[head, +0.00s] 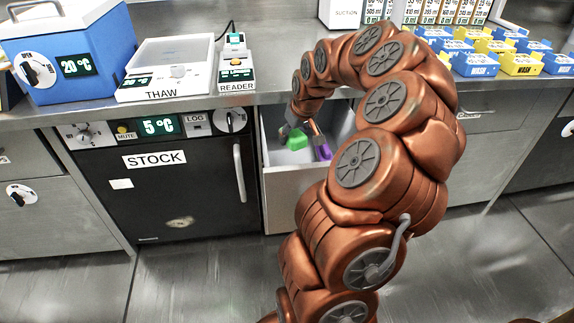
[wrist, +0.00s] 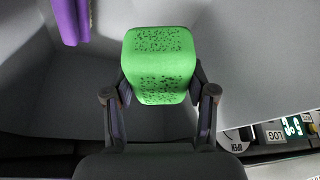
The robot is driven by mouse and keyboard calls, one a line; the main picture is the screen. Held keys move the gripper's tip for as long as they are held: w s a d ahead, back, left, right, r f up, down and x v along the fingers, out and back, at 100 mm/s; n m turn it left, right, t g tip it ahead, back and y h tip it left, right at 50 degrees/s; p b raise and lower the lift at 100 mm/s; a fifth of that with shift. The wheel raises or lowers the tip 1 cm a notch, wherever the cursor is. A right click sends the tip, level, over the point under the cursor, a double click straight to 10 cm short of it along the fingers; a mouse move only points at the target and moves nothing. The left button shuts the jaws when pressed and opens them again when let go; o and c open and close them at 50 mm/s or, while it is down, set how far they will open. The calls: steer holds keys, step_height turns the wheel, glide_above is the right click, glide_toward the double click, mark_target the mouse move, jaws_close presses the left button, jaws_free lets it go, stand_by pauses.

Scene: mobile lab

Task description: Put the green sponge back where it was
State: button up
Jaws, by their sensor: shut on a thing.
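The green sponge (wrist: 158,62) is a bright green block with dark pores, held between the two fingers of my gripper (wrist: 160,95) in the wrist view. In the head view the sponge (head: 296,140) shows inside the open drawer (head: 283,190), near its left side. My gripper (head: 288,128) is shut on it, partly hidden by its own arm. Whether the sponge touches the drawer floor cannot be told.
A purple thing (head: 325,152) lies in the drawer to the right of the sponge, and shows at the wrist view's upper left (wrist: 72,20). The STOCK fridge (head: 160,185) with its handle stands left of the drawer. The counter above holds a THAW unit (head: 165,65) and a READER (head: 237,68).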

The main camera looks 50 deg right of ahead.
steer(key=b, duration=0.2)
glide_toward(284, 163)
steer(key=f, duration=0.2)
steer(key=s+f, duration=0.1)
steer(key=f, duration=0.2)
steer(key=shift+s+a+f, duration=0.15)
steer(key=shift+s+a, duration=0.05)
steer(key=shift+s, duration=0.05)
steer(key=shift+w, duration=0.2)
steer(key=shift+w+d, duration=0.2)
steer(key=shift+w, duration=0.5)
steer(key=shift+w+d, duration=0.2)
steer(key=shift+w, duration=0.45)
steer(key=shift+w+b, duration=0.3)
steer(key=shift+w+d, duration=0.1)
steer(key=shift+d, duration=0.05)
steer(key=shift+f+b, duration=0.3)
steer(key=shift+f, duration=0.15)
